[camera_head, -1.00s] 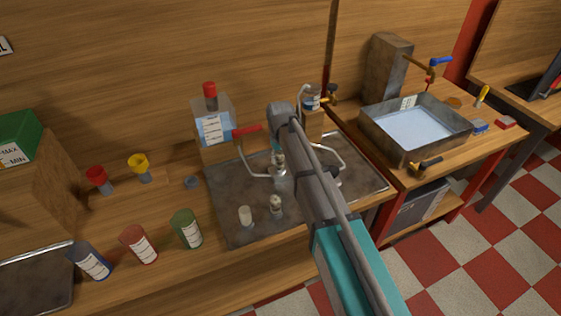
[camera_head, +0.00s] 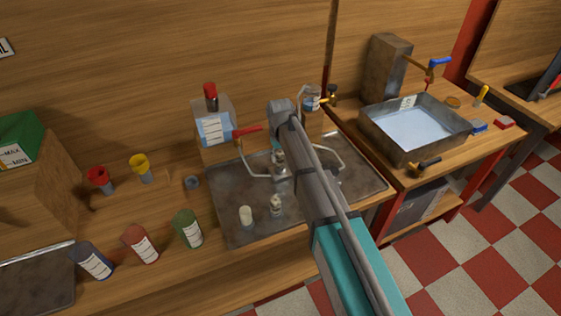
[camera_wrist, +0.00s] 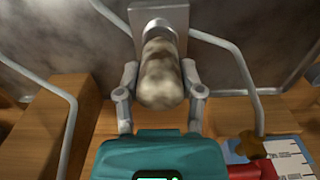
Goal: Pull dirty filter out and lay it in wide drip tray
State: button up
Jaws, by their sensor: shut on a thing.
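The dirty filter (camera_wrist: 160,75) is a mottled grey-brown, rounded cylinder in the wrist view. Its far end meets a grey metal plate or housing (camera_wrist: 160,20); I cannot tell whether it is still seated there. My gripper (camera_wrist: 160,95) is shut on the filter, one finger on each side. In the head view my arm largely hides the filter and fingers. A wide, shallow grey metal tray (camera_head: 232,215) lies on the bench below the arm. Another dark tray (camera_head: 35,285) is cut off at the lower left. I cannot tell which is the drip tray.
Curved pale tubes stand on both sides of the filter, one at right (camera_wrist: 235,70). A red-capped bottle (camera_head: 212,120) stands behind. A water basin (camera_head: 415,130) is at right.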

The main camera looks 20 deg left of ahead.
jog(key=shift+r+p, duration=1.25)
jog(key=shift+r, duration=0.15)
